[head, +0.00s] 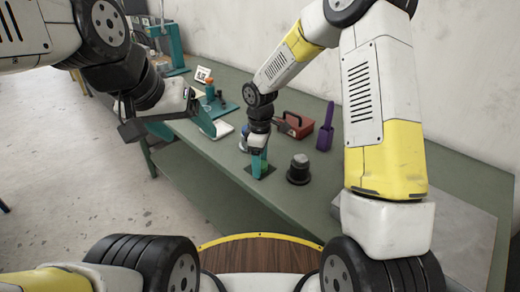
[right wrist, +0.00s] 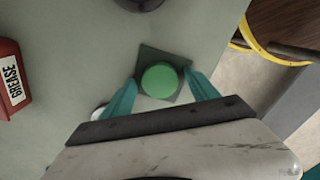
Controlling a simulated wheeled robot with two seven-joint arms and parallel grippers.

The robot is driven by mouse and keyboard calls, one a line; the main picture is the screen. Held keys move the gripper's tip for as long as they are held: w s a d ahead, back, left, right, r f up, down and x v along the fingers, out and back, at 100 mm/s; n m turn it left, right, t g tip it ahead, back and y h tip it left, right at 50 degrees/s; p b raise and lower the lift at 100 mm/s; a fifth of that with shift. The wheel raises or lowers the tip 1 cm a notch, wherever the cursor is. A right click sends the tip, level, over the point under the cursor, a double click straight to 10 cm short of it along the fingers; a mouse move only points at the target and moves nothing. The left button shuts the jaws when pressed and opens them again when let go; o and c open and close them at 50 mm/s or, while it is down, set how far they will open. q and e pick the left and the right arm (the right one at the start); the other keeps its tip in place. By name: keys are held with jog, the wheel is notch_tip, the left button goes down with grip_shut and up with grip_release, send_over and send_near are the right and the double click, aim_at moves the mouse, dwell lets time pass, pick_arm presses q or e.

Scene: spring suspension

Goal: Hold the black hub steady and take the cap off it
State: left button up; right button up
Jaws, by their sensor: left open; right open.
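A round green piece (right wrist: 159,80), which looks like the cap, sits on a dark green square pad (right wrist: 150,56), apart from the hub. My right gripper (head: 258,165) points down over the pad. In the right wrist view its open teal fingers (right wrist: 160,90) are on either side of the green piece; I cannot tell whether they touch it. My left gripper (head: 205,120) is open, far from the hub, near the table's left edge.
A red grease box (head: 296,124) and a purple scoop (head: 326,130) stand behind the hub. A blue-and-white round item (head: 243,138) is partly hidden behind my right gripper. A teal stand (head: 170,45) is at the far end. The table (head: 225,160) has free room near its front edge.

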jog(key=shift+r, duration=0.1)
jog(key=s+d+r+m+t, duration=0.1)
jog(key=s+d+r, duration=0.1)
jog(key=r, duration=0.7)
jog(key=s+d+r+m, duration=0.1)
jog(key=d+r+m, duration=0.1)
jog(key=r, duration=0.7)
jog(key=s+d+r+m+t, duration=0.1)
jog(key=s+d+r+m, duration=0.1)
jog(key=s, duration=0.4)
jog(key=s+d+r+m+t+y, duration=0.1)
jog(key=s+d+r+m+t, duration=0.1)
jog(key=s+d+r+m, duration=0.1)
jog(key=s+d+r+m+t+y, duration=0.1)
jog(key=s+d+r+m+t, duration=0.1)
jog(key=s+d+m, duration=0.3)
jog(key=s+m, duration=0.1)
jog(key=s, duration=0.3)
jog(key=shift+r+m, duration=0.3)
jog(key=shift+r, duration=0.05)
jog(key=shift+s+d, duration=0.1)
